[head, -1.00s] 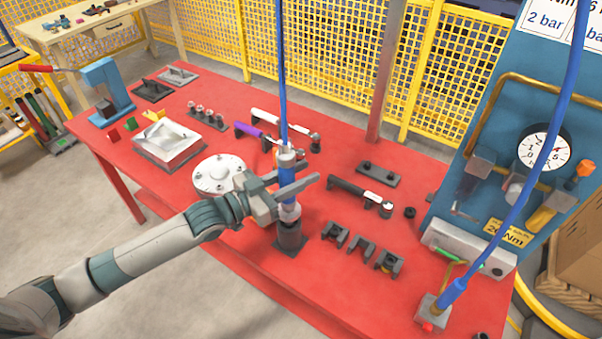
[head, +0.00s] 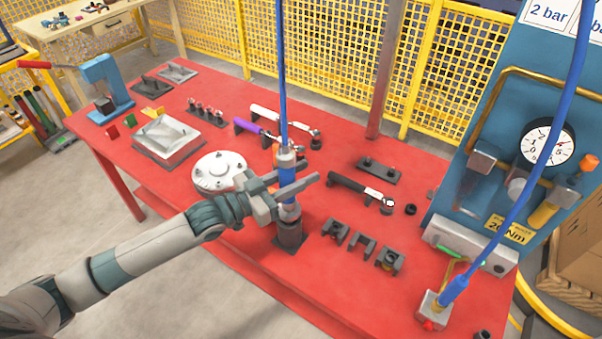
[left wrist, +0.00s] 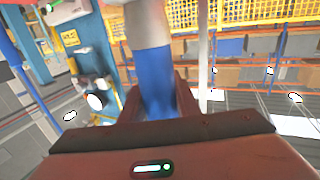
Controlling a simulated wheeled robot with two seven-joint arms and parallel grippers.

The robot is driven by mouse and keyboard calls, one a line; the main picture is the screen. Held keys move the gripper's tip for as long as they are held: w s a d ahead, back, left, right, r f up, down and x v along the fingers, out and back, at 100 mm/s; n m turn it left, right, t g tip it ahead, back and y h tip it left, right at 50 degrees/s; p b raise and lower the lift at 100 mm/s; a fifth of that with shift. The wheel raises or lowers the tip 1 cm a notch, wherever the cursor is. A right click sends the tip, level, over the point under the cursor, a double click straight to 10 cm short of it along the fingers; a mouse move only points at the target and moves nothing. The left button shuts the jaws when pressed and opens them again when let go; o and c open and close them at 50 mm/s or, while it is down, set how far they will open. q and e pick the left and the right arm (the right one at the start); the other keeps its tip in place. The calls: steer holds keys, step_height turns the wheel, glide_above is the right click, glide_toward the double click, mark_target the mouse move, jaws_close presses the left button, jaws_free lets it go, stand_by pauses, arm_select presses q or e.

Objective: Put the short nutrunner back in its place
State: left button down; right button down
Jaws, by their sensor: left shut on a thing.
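The short nutrunner (head: 287,161) is an upright blue and grey tool hanging under a blue hose. My left gripper (head: 298,187) is shut on its blue body, which also shows between the fingers in the left wrist view (left wrist: 156,75). The tool's lower end is at the top of a dark grey holder (head: 289,236) on the red table. I cannot tell how deep it sits in that holder. My right gripper is not in view.
On the red table (head: 215,262), a white round flange (head: 219,170) stands left of the holder. Several dark cradles (head: 361,245) and a black-handled wrench (head: 361,190) lie to the right. A blue panel with a gauge (head: 547,142) stands at the right.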

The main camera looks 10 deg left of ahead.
arm_select(q)
steer(key=shift+f+b, duration=0.9)
steer(key=shift+f, duration=0.35)
stand_by(0.7)
steer(key=c, duration=1.3)
jaws_free()
steer(key=shift+c, duration=0.2)
steer(key=shift+o, duration=0.4)
steer(key=shift+f, duration=0.2)
steer(key=shift+s+a+b, duration=0.3)
steer(key=shift+s+a, duration=0.15)
steer(key=shift+s, duration=0.05)
steer(key=b+v, duration=0.4)
steer(key=v, duration=1.2)
steer(key=shift+r, duration=0.15)
